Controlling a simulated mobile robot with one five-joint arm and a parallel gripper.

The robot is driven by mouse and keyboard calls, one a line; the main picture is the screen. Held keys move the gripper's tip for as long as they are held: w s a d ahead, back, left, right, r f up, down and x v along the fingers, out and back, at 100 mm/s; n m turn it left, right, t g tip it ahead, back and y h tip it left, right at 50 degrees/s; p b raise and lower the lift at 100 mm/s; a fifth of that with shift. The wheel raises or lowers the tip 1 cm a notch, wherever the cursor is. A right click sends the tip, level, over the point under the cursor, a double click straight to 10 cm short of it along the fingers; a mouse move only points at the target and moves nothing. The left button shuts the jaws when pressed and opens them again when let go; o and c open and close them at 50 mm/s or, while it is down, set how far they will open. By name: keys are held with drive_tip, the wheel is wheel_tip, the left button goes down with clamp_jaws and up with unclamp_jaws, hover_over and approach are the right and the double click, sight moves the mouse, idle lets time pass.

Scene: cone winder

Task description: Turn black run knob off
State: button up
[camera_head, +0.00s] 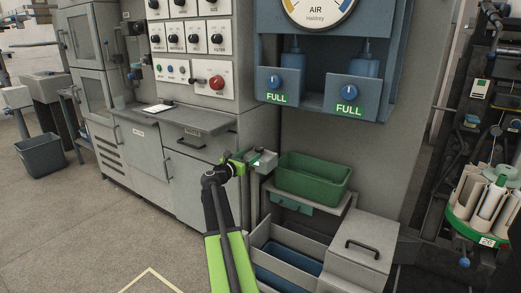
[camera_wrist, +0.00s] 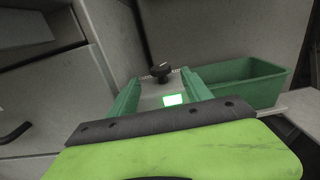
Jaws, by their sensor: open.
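A small black knob (camera_wrist: 160,70) stands on top of a grey box, just past the tips of my gripper in the wrist view. A thin light mark shows on the knob. A lit white panel with a green border (camera_wrist: 173,100) sits on the near side of the knob, between my fingers. My gripper (camera_wrist: 158,80) is open, with one green finger on each side of the panel and the knob just ahead. In the head view my gripper (camera_head: 245,158) is at the grey box, beside the green bin. The knob is hard to make out there.
A green bin (camera_head: 312,180) stands right of my gripper, with a grey lidded box (camera_head: 357,250) below. Grey cabinets with a control panel (camera_head: 195,75) stand behind left. Blue units with FULL labels (camera_head: 347,108) hang above. A yarn cone stand (camera_head: 485,200) is far right.

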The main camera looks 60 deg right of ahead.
sight(257, 150)
drive_tip(key=d, duration=0.8)
drive_tip(key=shift+d, duration=0.15)
drive_tip(key=shift+c, duration=0.2)
